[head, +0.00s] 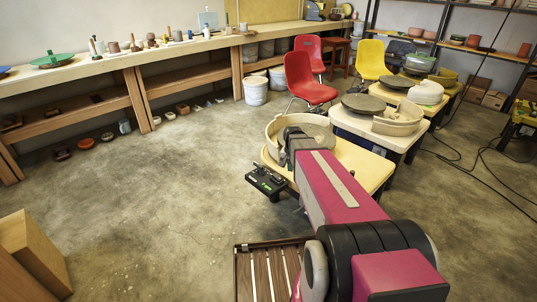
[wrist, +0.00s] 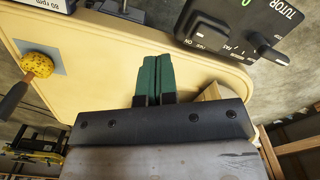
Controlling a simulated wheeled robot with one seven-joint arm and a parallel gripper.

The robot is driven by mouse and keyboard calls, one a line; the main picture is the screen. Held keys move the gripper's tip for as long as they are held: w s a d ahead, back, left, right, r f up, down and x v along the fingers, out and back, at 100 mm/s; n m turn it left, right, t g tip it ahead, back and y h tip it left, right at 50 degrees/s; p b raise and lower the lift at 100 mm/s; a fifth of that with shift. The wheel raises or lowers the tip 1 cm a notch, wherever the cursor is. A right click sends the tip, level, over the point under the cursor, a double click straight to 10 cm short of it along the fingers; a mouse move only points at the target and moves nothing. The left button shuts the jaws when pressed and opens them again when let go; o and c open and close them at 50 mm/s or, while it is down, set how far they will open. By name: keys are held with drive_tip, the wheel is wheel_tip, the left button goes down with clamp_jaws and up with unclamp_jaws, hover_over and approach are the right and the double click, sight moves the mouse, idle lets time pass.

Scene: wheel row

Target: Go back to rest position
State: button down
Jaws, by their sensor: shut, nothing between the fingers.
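My gripper shows in the wrist view (wrist: 153,78). Its two green-padded fingers lie together with nothing between them. Behind the fingertips in that view is the cream surface of a pottery wheel table (wrist: 100,50). In the head view my magenta arm reaches from the bottom right toward the nearest wheel table (head: 362,165); the fingers cannot be made out there.
A black control box (wrist: 240,28) with a lever is close to the fingers; it also shows in the head view (head: 265,182). A yellow sponge (wrist: 38,65) is on the left. More wheels and chairs, including a red chair (head: 308,82), stand beyond.

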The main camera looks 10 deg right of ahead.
drive_tip(key=s+a+r+n, duration=0.1)
drive_tip(key=s+n, duration=0.1)
drive_tip(key=s, duration=0.6)
drive_tip(key=s+a+n, duration=0.2)
drive_tip(key=s, duration=0.6)
drive_tip(key=shift+s+a+r+n, duration=0.2)
drive_tip(key=shift+a+r+n, duration=0.05)
drive_tip(key=shift+r+n, duration=0.15)
